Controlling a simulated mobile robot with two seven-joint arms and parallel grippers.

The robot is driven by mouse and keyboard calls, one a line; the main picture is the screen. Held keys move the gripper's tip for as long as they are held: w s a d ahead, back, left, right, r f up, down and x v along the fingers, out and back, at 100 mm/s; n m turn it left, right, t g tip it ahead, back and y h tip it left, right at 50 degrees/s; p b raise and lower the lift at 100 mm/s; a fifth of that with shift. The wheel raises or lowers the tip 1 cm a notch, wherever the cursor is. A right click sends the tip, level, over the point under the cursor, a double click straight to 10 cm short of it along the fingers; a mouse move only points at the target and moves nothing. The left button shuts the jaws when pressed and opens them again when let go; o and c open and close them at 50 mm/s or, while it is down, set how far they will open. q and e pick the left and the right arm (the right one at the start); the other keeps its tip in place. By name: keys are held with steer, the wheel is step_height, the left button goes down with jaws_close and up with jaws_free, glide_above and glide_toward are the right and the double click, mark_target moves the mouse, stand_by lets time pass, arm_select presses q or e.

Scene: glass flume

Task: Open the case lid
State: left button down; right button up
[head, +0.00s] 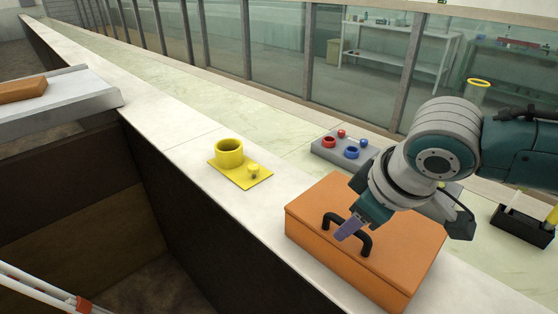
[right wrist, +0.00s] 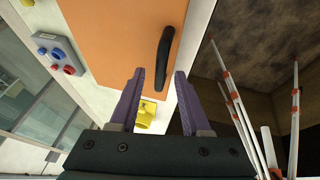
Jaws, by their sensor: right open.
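The orange case (head: 318,217) sits on the pale counter, and its lid looks shut. A black bar handle (head: 365,244) stands on the case. My right gripper (head: 349,230) is open, with its purple fingers at the handle in the head view. In the right wrist view, the black handle (right wrist: 164,58) lies just beyond and between the two open fingertips (right wrist: 160,73), over the orange case (right wrist: 115,40). Whether the fingers touch the handle cannot be told. My right arm hides the far right part of the case. My left gripper is not in view.
A yellow plate with a cup (head: 230,155) stands left of the case. A grey block with red and blue parts (head: 343,147) sits behind it. A black tray (head: 522,226) is at the right. The counter's near edge drops to a dark pit.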

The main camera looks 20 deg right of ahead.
steer(key=shift+c, duration=0.4)
jaws_close()
stand_by(0.9)
